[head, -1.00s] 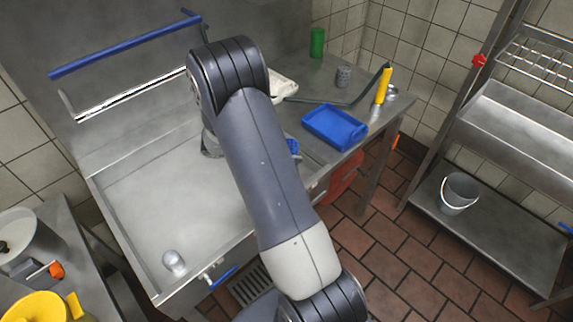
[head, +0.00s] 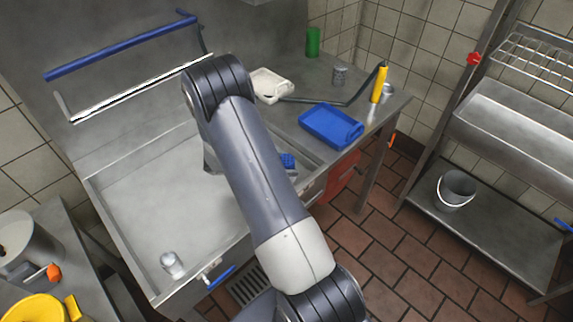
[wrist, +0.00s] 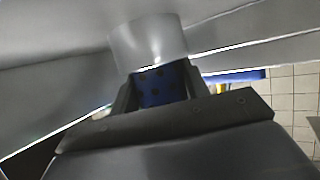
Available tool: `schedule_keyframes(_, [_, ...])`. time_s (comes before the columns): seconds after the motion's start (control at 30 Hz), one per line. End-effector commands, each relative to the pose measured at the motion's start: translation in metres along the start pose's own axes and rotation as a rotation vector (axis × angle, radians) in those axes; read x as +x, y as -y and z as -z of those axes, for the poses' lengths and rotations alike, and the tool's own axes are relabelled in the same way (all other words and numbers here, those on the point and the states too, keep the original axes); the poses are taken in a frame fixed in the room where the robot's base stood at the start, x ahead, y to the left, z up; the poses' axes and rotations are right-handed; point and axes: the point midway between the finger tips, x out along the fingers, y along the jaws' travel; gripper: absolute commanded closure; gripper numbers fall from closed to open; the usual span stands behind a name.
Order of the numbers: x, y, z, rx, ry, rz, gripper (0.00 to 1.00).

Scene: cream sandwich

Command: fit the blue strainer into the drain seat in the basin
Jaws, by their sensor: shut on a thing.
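The blue strainer (wrist: 155,87), with dark holes, is between my gripper's fingers (wrist: 158,92) in the wrist view. My gripper is shut on it. In the head view, a blue perforated part, which looks like the strainer (head: 288,161), shows just right of my arm, by the basin's right side. The steel basin (head: 150,215) is wide and shallow. A short metal cylinder (head: 172,264) stands in its front left corner. A pale grey cylinder (wrist: 147,40) appears just beyond the strainer in the wrist view. I cannot make out the drain seat for certain.
A blue lever (head: 221,278) is at the basin's front.

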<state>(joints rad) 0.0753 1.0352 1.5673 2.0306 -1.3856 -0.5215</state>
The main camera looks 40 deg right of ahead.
Motion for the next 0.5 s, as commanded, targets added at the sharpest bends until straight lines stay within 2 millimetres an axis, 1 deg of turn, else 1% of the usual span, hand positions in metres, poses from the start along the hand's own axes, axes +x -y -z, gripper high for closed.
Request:
schedule_keyframes(0.03, [0.0017,-0.0008,-0.0048,-0.004,0.005,-0.001,0.79])
schedule_keyframes(0.07, [0.0018,-0.0009,-0.0051,-0.004,0.006,-0.001,0.56])
schedule_keyframes(0.1, [0.0016,-0.001,-0.0048,-0.004,0.007,-0.001,0.53])
schedule_keyframes(0.3, [0.002,-0.001,-0.0063,-0.006,0.009,-0.001,0.36])
schedule_keyframes(0.33, [0.002,-0.0009,-0.0063,-0.006,0.009,-0.001,0.35])
schedule_keyframes(0.5, [0.002,-0.0005,-0.0066,-0.006,0.009,0.0,0.35])
